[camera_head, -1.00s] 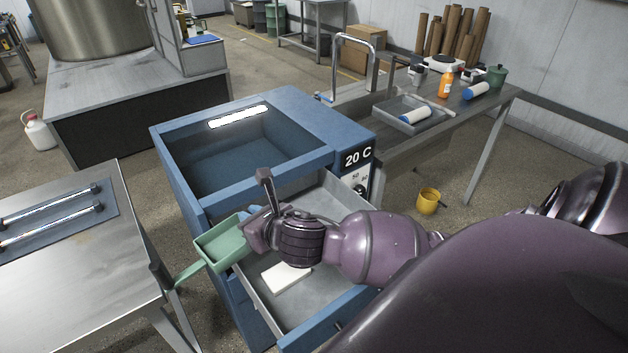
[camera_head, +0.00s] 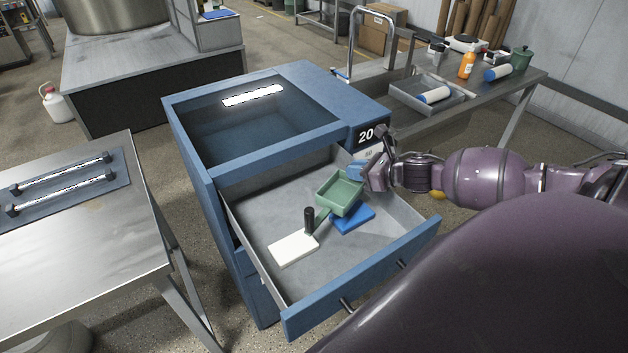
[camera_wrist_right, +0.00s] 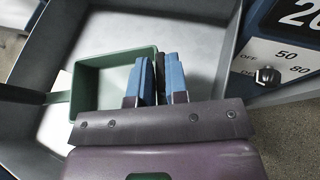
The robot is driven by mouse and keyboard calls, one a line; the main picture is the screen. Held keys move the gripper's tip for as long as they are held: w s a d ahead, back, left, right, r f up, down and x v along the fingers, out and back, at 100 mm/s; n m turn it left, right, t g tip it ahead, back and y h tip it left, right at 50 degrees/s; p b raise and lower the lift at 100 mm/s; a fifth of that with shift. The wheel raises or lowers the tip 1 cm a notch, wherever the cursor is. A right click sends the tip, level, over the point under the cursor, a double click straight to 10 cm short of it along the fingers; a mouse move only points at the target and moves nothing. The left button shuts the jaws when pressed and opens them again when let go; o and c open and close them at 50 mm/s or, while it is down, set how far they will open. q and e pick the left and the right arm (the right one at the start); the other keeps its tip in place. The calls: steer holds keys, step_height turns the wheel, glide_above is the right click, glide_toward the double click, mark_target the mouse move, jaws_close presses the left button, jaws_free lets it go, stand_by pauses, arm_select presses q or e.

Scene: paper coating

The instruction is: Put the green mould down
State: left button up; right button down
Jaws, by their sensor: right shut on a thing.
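The green mould (camera_head: 340,192) is an open rectangular tray with a green handle that ends in a dark upright grip. It is over the inside of the open drawer (camera_head: 252,240), above or on a blue pad (camera_head: 354,219); I cannot tell whether it touches. My right gripper (camera_head: 364,172) is at the mould's far right side. My left gripper is not in view.
A white block (camera_head: 293,248) lies in the drawer near the mould's handle. The blue cabinet (camera_head: 290,160) stands behind it. A steel table (camera_head: 80,260) is at left, and a bench (camera_head: 485,100) with bottles and rollers is at right.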

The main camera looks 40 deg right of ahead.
steer(key=x, duration=1.2)
steer(key=shift+a+f+b, duration=0.1)
steer(key=shift+f+b, duration=0.2)
steer(key=shift+f, duration=0.1)
steer(key=shift+w+a+f, duration=0.2)
steer(key=shift+w+f, duration=0.3)
steer(key=shift+w, duration=0.05)
steer(key=shift+w+a+f, duration=0.15)
steer(key=shift+w+f, duration=0.3)
steer(key=shift+w, duration=0.1)
steer(key=shift+w+f, duration=0.15)
steer(key=shift+w, duration=0.05)
steer(key=c, duration=1.6)
jaws_free()
steer(key=shift+f, duration=0.2)
steer(key=o, duration=0.5)
steer(key=shift+r, duration=0.1)
